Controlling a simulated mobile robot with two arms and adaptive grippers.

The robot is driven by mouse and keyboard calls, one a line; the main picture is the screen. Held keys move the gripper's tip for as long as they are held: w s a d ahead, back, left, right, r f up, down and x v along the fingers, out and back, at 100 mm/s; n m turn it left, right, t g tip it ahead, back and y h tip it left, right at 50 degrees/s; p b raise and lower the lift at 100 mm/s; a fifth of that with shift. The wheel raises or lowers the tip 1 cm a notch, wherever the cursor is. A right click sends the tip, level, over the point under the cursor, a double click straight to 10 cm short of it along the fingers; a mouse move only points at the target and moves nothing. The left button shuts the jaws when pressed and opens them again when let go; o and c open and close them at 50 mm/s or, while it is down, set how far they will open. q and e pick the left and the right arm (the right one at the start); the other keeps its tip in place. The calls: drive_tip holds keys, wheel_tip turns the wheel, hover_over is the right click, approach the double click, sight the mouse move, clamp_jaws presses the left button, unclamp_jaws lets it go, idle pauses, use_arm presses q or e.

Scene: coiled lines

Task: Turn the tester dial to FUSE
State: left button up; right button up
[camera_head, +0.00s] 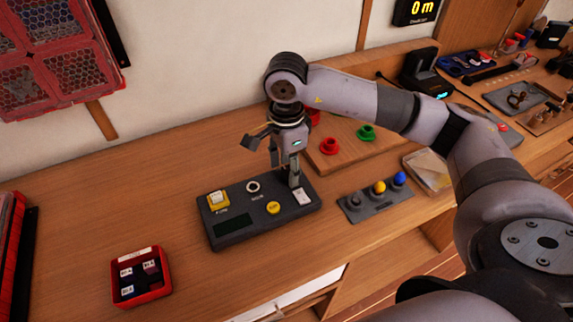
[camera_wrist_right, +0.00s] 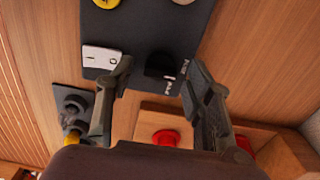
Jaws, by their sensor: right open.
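The tester (camera_head: 235,232) is a dark grey box on the wooden bench. Its black dial (camera_wrist_right: 160,66) shows in the right wrist view at the box's edge, with small white lettering beside it. A light mark sits near the dial's lower right; I cannot read the setting for sure. My right gripper (camera_head: 284,172) is over the tester's back right part, its fingers pointing down. In the right wrist view the gripper (camera_wrist_right: 160,72) is open, one finger on each side of the dial, and I cannot tell whether they touch it. In the head view the dial is hidden by the gripper.
The tester also carries a white rocker switch (camera_wrist_right: 101,58) and a yellow button (camera_head: 273,208). A panel with coloured knobs (camera_head: 376,201) stands to its right, a wooden board with red and green parts (camera_head: 350,146) behind. A red tray (camera_head: 141,277) lies front left.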

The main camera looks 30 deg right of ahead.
sight(286, 171)
wheel_tip(286, 171, up, 12)
idle(0.7)
idle(0.4)
